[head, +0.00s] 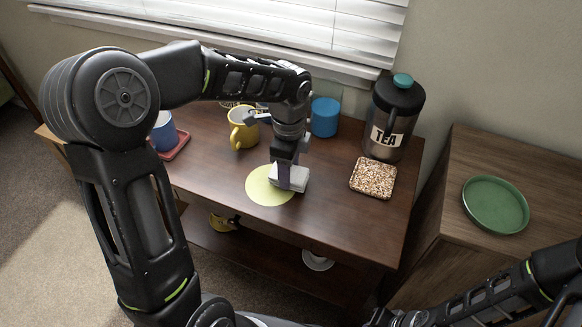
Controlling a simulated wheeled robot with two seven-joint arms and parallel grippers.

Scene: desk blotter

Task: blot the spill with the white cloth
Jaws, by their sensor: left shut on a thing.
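The white cloth (298,182) is a small folded pad at the middle of the dark wooden table. The spill (262,190) is a flat, round, pale yellow patch on the tabletop. My left gripper (285,180) points down and is shut on the white cloth. The cloth is at the right part of the spill and covers some of it in this view. I cannot tell whether the cloth touches the surface. Part of my right arm shows at the lower right, and its gripper jaws are not clearly visible.
A yellow mug (241,130) and a blue cup (324,117) stand behind the spill. A blue mug (163,134) stands on a red coaster (178,149) at left. A green plate (495,205) lies on the side cabinet.

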